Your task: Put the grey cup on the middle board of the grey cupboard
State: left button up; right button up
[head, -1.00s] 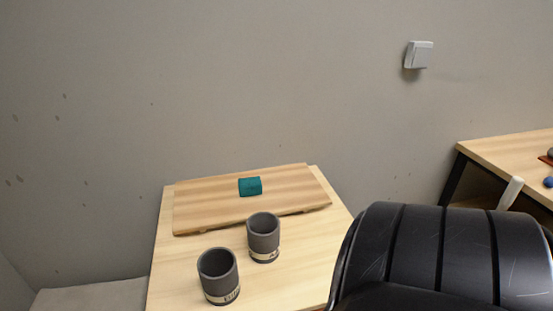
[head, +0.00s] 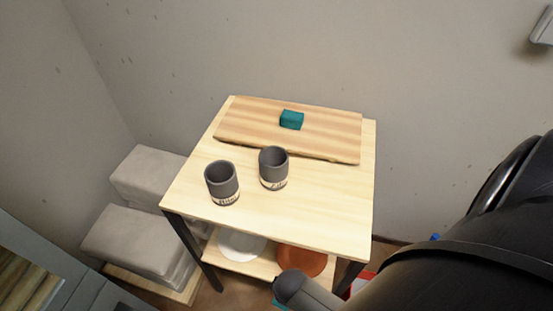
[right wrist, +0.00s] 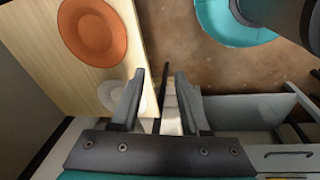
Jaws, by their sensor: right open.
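Two dark grey cups with pale lettered bands stand upright on the small wooden table: a left cup (head: 222,183) and a right cup (head: 273,168). They look alike, and I cannot tell which one the task means. A grey piece of furniture, probably the grey cupboard (head: 80,290), is cut off at the lower left corner of the head view, with wood showing inside. Its middle board cannot be made out. My right gripper (right wrist: 159,82) is open and empty in the right wrist view, pointing at the table's lower shelf side, away from the cups. My left gripper is not in view.
A teal block (head: 291,120) lies on a wooden board (head: 240,121) at the table's back. The lower shelf holds a white plate (head: 240,246) and an orange plate (head: 302,262). Pale grey blocks (head: 140,240) are stacked left of the table (head: 320,205). The tabletop's front right is clear.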

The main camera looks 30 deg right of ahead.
jog(key=w+r+n+h+p, duration=0.1)
jog(key=w+r+p, duration=0.25)
jog(key=r, duration=0.85)
jog(key=w+r+n+p, duration=0.2)
jog(key=w+r+p, duration=0.15)
jog(key=r, duration=0.95)
jog(key=w+r+n+h, duration=0.7)
jog(key=w+r+n, duration=0.4)
jog(key=w+n, duration=0.3)
jog(key=b, duration=0.1)
send_near(260, 154)
jog(key=shift+m+t, duration=0.4)
jog(key=x, duration=0.4)
jog(key=shift+s+d+f, duration=0.15)
jog(key=shift+s+f, duration=0.15)
jog(key=shift+b+x, duration=0.6)
jog(key=shift+x, duration=2.3)
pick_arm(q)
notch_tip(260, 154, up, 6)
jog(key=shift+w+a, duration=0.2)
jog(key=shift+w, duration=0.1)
pick_arm(e)
jog(key=shift+w+r, duration=0.1)
jog(key=shift+w, duration=0.05)
jog(key=shift+c, duration=0.4)
grip_shut()
